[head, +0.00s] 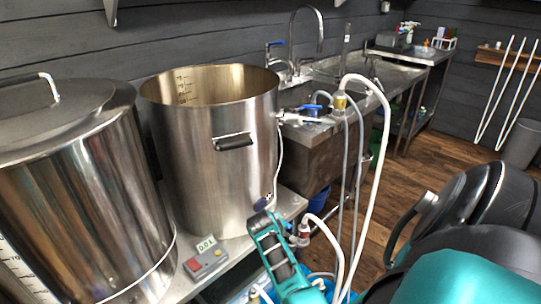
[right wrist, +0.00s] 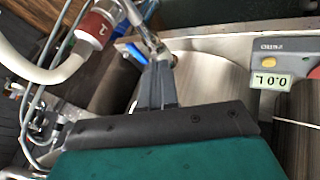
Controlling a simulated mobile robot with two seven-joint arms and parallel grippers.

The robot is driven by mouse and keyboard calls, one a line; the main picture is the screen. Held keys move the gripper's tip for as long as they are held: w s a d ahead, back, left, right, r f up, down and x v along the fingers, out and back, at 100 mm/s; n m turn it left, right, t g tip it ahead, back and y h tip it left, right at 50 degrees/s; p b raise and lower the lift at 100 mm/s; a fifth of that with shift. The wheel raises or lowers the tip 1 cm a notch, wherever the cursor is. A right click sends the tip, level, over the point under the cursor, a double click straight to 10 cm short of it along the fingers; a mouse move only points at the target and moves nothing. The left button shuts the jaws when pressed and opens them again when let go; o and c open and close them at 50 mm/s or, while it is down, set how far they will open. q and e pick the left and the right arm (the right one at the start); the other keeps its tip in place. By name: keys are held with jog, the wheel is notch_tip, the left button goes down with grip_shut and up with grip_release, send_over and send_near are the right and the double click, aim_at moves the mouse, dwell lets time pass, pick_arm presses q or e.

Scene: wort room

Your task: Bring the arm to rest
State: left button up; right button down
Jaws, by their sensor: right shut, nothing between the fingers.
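My right gripper (right wrist: 158,68) is shut and empty in the right wrist view. Its fingers point towards a metal valve (right wrist: 148,34) with a blue handle (right wrist: 136,54); whether they touch it I cannot tell. In the head view the end of my right arm, teal and black, is low in the middle, in front of the open steel pot (head: 215,130). The fingertips are hard to make out there. My left gripper is not in view.
A small meter (head: 206,258) reading about 0.0 L sits by the pot. A lidded steel vessel (head: 85,190) stands at left. A white hose (head: 385,130) and a red hose fitting (right wrist: 92,30) are close to the right arm. Wooden floor (head: 420,170) is clear beyond.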

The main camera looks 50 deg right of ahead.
jog(key=v, duration=0.4)
jog(key=shift+p, duration=0.4)
jog(key=s+a+n+t+y, duration=0.3)
jog(key=s+a, duration=0.3)
jog(key=a, duration=0.7)
jog(key=s+a+n+t+y, duration=0.2)
jog(key=s+a+t+y, duration=0.2)
jog(key=a, duration=1)
jog(key=shift+s+a+r+n+y, duration=0.3)
jog(key=shift+s+r+n+y, duration=0.1)
jog(key=shift+s+y, duration=0.55)
jog(key=shift+h, duration=0.25)
